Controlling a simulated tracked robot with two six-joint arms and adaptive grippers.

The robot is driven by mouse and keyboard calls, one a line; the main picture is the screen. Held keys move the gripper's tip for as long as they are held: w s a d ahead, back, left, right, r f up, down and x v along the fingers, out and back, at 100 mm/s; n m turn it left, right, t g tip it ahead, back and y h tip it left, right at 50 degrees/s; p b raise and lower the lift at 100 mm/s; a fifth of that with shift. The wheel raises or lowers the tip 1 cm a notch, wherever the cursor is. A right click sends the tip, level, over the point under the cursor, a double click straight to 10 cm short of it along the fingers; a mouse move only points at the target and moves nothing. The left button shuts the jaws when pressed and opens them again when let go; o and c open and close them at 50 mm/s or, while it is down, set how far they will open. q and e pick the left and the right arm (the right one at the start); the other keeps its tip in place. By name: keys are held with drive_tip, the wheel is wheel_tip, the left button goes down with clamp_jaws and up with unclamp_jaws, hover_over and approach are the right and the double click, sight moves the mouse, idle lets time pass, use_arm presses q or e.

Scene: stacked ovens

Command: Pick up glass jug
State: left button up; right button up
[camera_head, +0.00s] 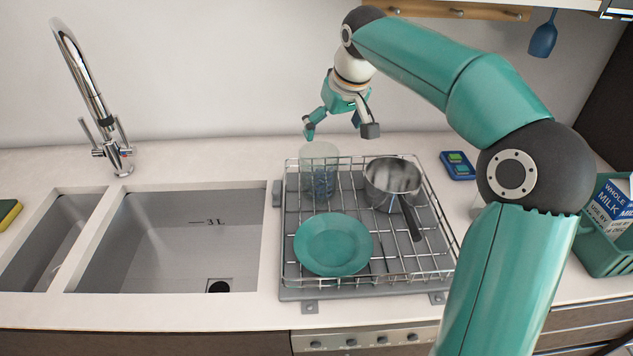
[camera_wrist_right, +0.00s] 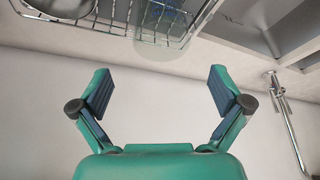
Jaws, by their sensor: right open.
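The glass jug (camera_head: 319,172) is clear and stands upright in the back left of the wire dish rack (camera_head: 437,236). In the right wrist view the jug (camera_wrist_right: 163,22) shows at the top, partly cut off, beyond the fingertips. My right gripper (camera_head: 341,131) is open and empty, above and behind the rack, a little right of the jug and apart from it. Its two fingers (camera_wrist_right: 160,88) are spread wide in the wrist view, with nothing between them. My left gripper is not in view.
A teal plate (camera_head: 333,244) and a metal saucepan (camera_head: 392,184) are in the rack. The sink (camera_head: 180,240) and tap (camera_head: 90,95) are at left. A blue scale-like device (camera_head: 458,165) lies right of the rack. A green crate (camera_head: 607,246) holding a milk carton (camera_head: 611,207) stands far right.

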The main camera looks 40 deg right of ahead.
approach(321, 160)
drive_tip(key=s+a, duration=0.2)
drive_tip(key=a, duration=0.1)
drive_tip(key=shift+p+x, duration=0.6)
drive_tip(key=shift+x, duration=2.4)
drive_tip(key=c, duration=1.5)
